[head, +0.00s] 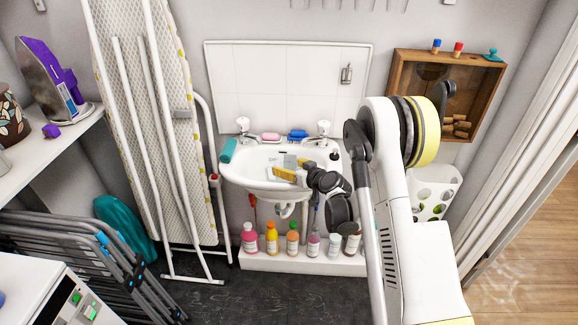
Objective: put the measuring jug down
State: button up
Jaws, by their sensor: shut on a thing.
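My gripper (302,168) is over the right part of the white sink basin (262,184), with its dark fingers pointing left. It is shut on a small pale grey, clear-looking shape (289,160), which I take to be the measuring jug. The jug's outline is hard to make out against the white basin, and its handle and base cannot be told. I cannot tell whether it touches the basin. A yellow thing (283,174) shows just below and left of the fingertips. My arm comes in from the right and hides part of the right side.
Taps (243,124), a pink soap (270,136) and a blue item (298,134) line the sink's back edge. A teal roll (228,150) lies at its left rim. Several bottles (271,238) stand on a white ledge below. An ironing board (165,110) leans left.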

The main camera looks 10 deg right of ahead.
jog(key=o, duration=1.4)
jog(key=shift+o, duration=0.2)
